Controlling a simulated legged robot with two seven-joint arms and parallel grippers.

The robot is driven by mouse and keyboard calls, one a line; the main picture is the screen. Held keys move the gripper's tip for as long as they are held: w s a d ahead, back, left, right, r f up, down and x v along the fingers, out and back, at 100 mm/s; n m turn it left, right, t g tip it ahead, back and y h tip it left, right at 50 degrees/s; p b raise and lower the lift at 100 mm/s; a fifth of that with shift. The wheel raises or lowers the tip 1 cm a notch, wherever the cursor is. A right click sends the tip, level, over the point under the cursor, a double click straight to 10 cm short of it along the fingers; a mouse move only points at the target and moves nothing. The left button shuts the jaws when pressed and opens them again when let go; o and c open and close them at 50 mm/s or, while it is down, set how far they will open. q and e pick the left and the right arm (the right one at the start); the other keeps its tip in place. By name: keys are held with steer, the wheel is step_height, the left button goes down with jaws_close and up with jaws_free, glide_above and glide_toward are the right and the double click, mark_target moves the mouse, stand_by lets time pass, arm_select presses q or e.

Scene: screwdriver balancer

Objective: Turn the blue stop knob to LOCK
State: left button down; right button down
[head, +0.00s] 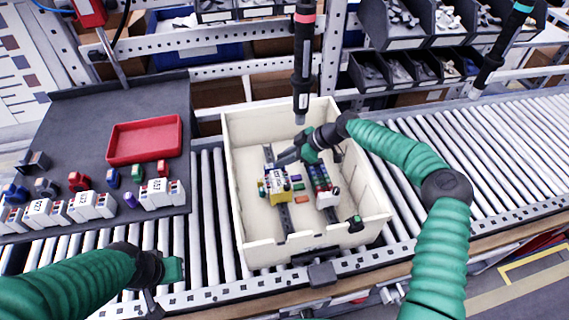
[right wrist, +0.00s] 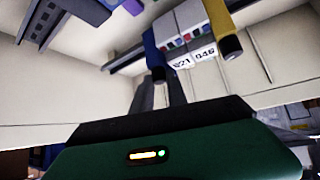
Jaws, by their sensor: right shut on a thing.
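My right gripper (head: 285,157) reaches into the cream crate at the back end of the left block row (head: 279,182).
The cream crate (head: 365,190) stands on the roller conveyor (head: 480,140), its walls close around my right gripper. A second block row (head: 323,185) and loose small parts lie inside. A hanging screwdriver (head: 302,60) is just behind. A red tray (head: 145,139) sits on the dark table at left.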

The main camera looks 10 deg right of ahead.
steer(key=shift+a+f+n+g+y+b, duration=0.2)
steer(key=shift+n+g+y+b, duration=0.1)
steer(key=shift+n+g+b, duration=0.5)
steer(key=shift+s, duration=0.1)
steer(key=c, duration=1.5)
jaws_free()
steer(key=shift+o, duration=1)
steer(key=shift+r, duration=0.1)
steer(key=v, duration=1.6)
steer(key=shift+w+d+r, duration=0.2)
steer(key=shift+d, duration=0.1)
